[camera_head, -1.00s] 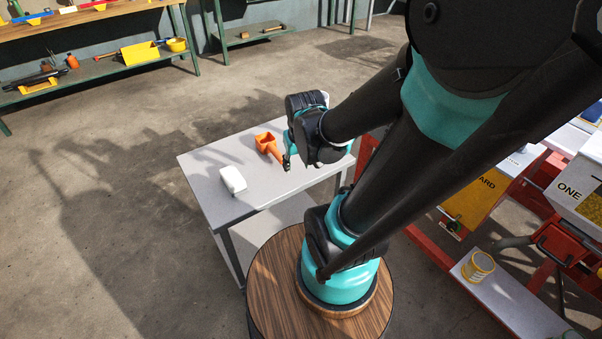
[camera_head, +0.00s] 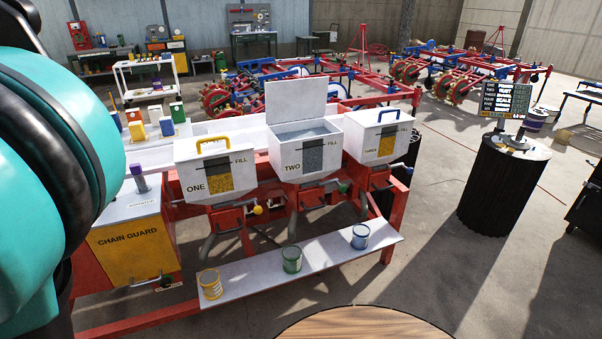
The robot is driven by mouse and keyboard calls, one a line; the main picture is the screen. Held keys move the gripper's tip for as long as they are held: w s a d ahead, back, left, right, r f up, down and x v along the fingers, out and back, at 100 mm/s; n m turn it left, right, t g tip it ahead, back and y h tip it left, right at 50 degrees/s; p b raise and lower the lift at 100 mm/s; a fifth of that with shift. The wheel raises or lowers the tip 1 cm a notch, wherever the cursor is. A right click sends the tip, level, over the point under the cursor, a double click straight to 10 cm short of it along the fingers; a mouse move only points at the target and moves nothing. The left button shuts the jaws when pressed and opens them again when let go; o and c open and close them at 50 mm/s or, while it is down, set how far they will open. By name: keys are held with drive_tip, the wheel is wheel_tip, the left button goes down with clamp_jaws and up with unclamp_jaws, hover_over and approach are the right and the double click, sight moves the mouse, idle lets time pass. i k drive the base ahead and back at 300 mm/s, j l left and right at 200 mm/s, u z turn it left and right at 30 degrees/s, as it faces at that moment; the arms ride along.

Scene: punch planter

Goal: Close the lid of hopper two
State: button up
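Hopper two (camera_head: 307,160) is the middle of three white hoppers on the red frame. Its white lid (camera_head: 296,98) stands open, upright at the back edge. The top of the hopper is uncovered, and grey contents show inside and through the front window. No handle shows on this side of the lid. My gripper is out of view. Only part of my teal and black arm shows at the left edge, large and close to the camera.
Hopper one (camera_head: 215,165), with a yellow handle, and hopper three (camera_head: 378,138), with a blue handle, are closed. Several cans stand on the white shelf (camera_head: 330,262) below. A chain guard (camera_head: 132,248) is at left. A black barrel (camera_head: 500,185) stands on open floor at right.

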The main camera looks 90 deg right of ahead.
sight(288, 100)
drive_tip(key=z, duration=3.3)
